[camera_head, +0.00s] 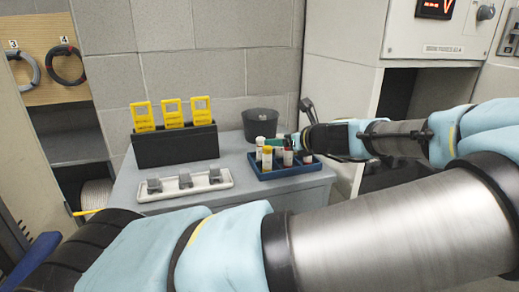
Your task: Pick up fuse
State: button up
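Several small white cylinders that look like fuses stand upright in a blue tray (290,171) on the grey bench top. One fuse (267,158) has a yellowish top, and another fuse (288,157) to its right has a reddish one. A further white one (260,142) shows behind on the left. My gripper (297,142) reaches in from the right, low over the back of the tray, close to the fuses. A green patch shows beside its tip. The fingers are small and dark, so I cannot tell whether they are open or around a fuse.
A black holder (176,147) with several yellow tags stands at the back left. A white tray (186,191) with small grey parts lies in front of it. A dark round tub (260,122) stands behind the blue tray. A grey cabinet (345,60) rises at the right.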

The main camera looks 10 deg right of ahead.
aim_at(263, 139)
jog(key=shift+p+x, duration=1.2)
jog(key=shift+x, duration=3.8)
jog(key=shift+r, duration=0.15)
jog(key=shift+a, duration=0.1)
jog(key=shift+c, duration=0.3)
grip_shut()
